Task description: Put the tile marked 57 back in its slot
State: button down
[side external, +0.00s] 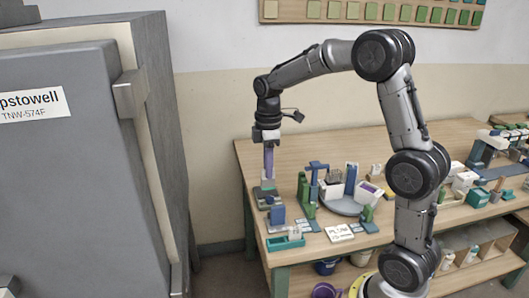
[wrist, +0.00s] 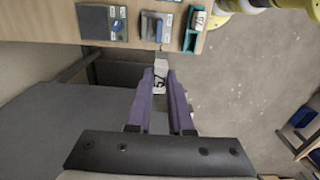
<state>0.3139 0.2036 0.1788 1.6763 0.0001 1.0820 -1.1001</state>
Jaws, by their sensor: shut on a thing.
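My gripper (wrist: 160,75) has two purple fingers, shut on a pale tile marked 57 (wrist: 160,82). The tile shows between the fingertips in the wrist view, with its number facing the camera. In the side view my gripper (side external: 268,175) points down at the left end of the table, and the tile is too small to make out clearly. A teal holder (wrist: 188,42) at the table edge has a white numbered piece (wrist: 199,20) in it. The teal holder also shows in the side view (side external: 285,245). Which slot belongs to 57 cannot be told.
A large grey cabinet (side external: 75,170) stands to the left. Open floor (wrist: 245,80) lies beyond the table edge in the wrist view.

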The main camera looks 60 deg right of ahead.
jog(key=s+a+f, duration=0.1)
jog(key=s+a, duration=0.4)
jog(key=s, duration=0.1)
jog(key=shift+d+f, duration=0.1)
jog(key=shift+f, duration=6.75)
jog(key=shift+f, duration=0.35)
jog(key=c, duration=0.7)
grip_release()
jog(key=shift+c, duration=0.2)
notch_tip(320, 180, up, 7)
